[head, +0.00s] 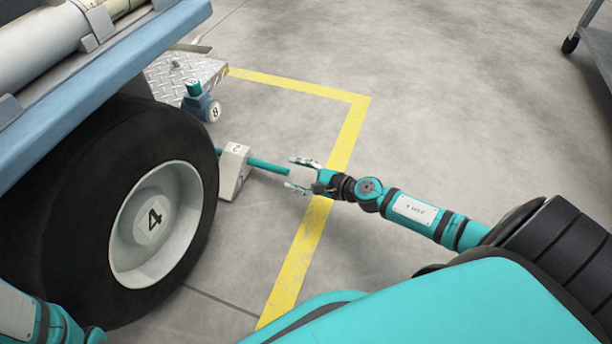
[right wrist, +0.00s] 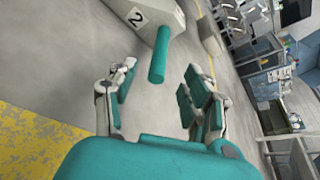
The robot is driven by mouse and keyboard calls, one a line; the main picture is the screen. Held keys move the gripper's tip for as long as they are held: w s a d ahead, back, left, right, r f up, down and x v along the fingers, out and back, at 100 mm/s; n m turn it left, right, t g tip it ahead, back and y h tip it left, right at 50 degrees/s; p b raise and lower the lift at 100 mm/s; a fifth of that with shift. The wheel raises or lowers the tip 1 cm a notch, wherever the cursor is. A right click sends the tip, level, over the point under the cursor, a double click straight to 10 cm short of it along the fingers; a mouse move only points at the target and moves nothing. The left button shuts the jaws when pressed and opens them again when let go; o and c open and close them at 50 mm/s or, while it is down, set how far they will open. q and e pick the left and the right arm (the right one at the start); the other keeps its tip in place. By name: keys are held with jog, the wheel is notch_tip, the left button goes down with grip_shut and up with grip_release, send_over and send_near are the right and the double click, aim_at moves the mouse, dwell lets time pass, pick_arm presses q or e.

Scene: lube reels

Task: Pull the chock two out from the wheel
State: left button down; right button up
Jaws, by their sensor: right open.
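Chock two (head: 233,171) is a pale wedge marked 2 on the floor, beside the right side of the big black wheel (head: 160,210) marked 4. A teal handle bar (head: 269,165) sticks out from it to the right. My right gripper (head: 291,174) is open, its fingers pointing left at the handle's free end. In the right wrist view the chock (right wrist: 143,17) is at the top, and its handle (right wrist: 159,60) points down toward the gap between the open fingers (right wrist: 155,100). The handle appears not to be touched. My left gripper is not in view; part of my left arm shows at lower left.
A blue vehicle body (head: 110,95) overhangs the wheel. A metal tread plate (head: 185,72) and a blue fitting marked 8 (head: 205,106) are beyond the chock. A yellow floor line (head: 298,262) runs under my right wrist. Open concrete floor lies right and beyond; a cart stands far upper right.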

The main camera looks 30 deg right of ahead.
jog(key=shift+v, duration=1.75)
jog(key=shift+s+d, duration=0.1)
